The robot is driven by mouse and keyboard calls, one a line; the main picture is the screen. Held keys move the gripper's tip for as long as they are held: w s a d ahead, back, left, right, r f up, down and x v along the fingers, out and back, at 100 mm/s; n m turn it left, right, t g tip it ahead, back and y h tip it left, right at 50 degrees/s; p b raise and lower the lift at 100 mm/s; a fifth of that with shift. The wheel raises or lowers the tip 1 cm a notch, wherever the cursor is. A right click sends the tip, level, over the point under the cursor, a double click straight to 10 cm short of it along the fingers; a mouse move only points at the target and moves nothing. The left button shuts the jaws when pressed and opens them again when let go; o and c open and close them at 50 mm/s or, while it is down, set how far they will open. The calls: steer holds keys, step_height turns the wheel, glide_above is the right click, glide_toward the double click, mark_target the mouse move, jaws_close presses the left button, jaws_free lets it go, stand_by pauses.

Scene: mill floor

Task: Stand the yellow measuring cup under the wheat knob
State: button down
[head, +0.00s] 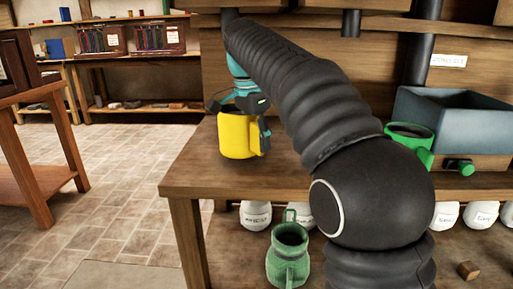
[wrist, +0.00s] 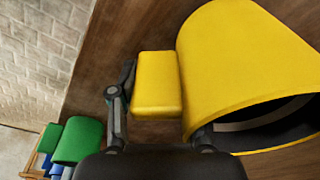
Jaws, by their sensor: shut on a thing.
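The yellow measuring cup (head: 235,137) is upright over the left end of the wooden bench in the head view. It fills the right of the wrist view (wrist: 240,60). My gripper (head: 262,128) is shut on its handle, with a finger on either side in the wrist view (wrist: 160,125). I cannot tell whether the cup's base touches the bench. A green round knob (head: 460,167) is at the front below a grey bin, right of my arm. I cannot read any wheat label; my arm hides much of the bench's back.
The wooden bench (head: 190,172) has a green cup (head: 408,140) beside the grey bin (head: 455,115). A dark pipe (head: 351,23) hangs above. A green jug (head: 288,255) and several white labelled sacks (head: 256,215) stand below. A table (head: 30,95) is left; open tiled floor lies between.

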steer(key=shift+f+p, duration=0.3)
steer(key=shift+f, duration=0.75)
steer(key=shift+f, duration=0.1)
steer(key=c, duration=0.5)
jaws_free()
steer(key=shift+c, duration=0.2)
steer(key=shift+f+b, duration=0.2)
steer(key=shift+b, duration=0.2)
